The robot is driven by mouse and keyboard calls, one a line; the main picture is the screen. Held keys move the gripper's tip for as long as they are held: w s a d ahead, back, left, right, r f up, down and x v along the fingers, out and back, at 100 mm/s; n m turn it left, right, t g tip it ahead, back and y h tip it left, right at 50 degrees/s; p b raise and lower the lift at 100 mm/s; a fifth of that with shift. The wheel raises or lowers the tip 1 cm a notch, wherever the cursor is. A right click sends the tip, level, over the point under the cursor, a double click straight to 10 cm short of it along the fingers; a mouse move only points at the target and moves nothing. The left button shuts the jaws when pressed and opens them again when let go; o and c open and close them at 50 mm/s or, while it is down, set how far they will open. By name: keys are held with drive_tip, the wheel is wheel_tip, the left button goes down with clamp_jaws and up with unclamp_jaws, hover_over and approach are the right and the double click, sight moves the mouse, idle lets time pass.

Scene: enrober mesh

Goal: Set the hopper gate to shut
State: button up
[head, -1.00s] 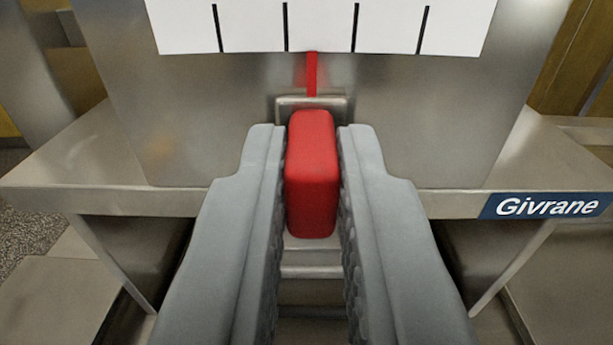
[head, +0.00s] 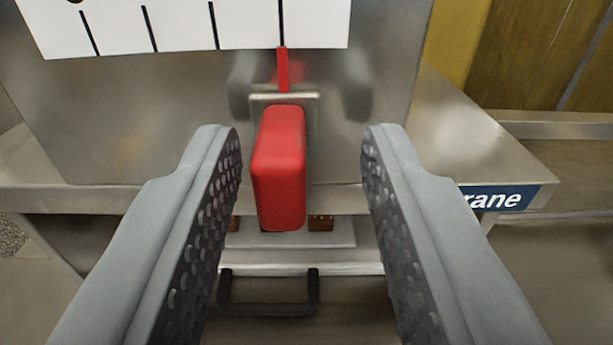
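The red block-shaped handle (head: 279,168) of the hopper gate stands out from a steel panel (head: 130,120). A thin red pointer (head: 282,70) above it meets the rightmost black mark on the white scale plate (head: 315,25). My gripper (head: 302,150) is open, its grey fingers on either side of the handle with clear gaps on both sides. The handle sits closer to the left finger. Any wording on the scale lies out of view.
A steel ledge (head: 480,150) runs to the right, with a blue label (head: 500,198) partly behind the right finger. A dark bar handle (head: 268,309) is below. Wooden boards (head: 530,50) show at the back right.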

drive_tip(key=s, duration=1.7)
drive_tip(key=shift+s, duration=0.1)
